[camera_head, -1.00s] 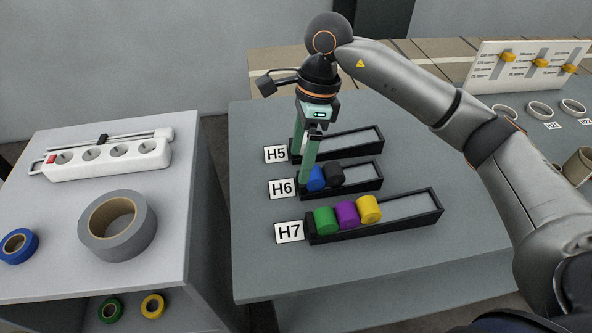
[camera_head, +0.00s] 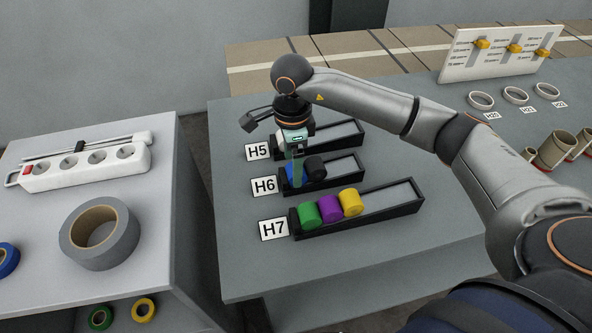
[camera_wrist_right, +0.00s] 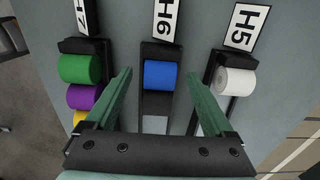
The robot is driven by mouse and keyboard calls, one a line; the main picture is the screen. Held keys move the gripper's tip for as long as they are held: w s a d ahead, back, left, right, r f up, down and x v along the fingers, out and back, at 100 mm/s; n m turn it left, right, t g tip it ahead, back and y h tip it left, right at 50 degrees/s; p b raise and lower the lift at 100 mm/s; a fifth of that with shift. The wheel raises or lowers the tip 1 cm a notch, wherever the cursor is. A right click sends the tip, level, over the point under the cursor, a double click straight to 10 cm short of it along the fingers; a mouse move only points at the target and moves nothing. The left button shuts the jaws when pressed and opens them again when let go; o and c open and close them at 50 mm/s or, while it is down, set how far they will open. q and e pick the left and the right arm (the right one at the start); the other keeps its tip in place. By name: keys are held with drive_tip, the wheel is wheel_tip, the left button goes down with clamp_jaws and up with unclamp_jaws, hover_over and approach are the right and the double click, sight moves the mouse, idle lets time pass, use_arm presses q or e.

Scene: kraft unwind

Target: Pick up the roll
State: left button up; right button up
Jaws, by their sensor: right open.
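A blue roll (camera_head: 295,175) lies at the labelled end of the narrow black H6 tray (camera_head: 340,172), with a black roll (camera_head: 316,167) beside it. My right gripper (camera_head: 297,180) is over that end of the tray and partly covers the blue roll in the head view. In the right wrist view, its green fingers (camera_wrist_right: 160,77) are spread open, one on each side of the blue roll (camera_wrist_right: 160,75). The fingers look apart from it; their exact height is hard to tell. My left gripper is out of view.
The H7 tray (camera_head: 400,213) holds green (camera_head: 308,216), purple (camera_head: 329,208) and yellow (camera_head: 349,202) rolls. A white roll (camera_wrist_right: 237,82) sits in the H5 tray. A white power strip (camera_head: 90,167) and grey tape (camera_head: 99,255) lie on the left table.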

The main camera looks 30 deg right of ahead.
drive_tip(key=shift+f, duration=1.15)
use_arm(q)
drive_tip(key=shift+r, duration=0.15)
use_arm(e)
clamp_jaws()
drive_tip(key=shift+r, duration=0.1)
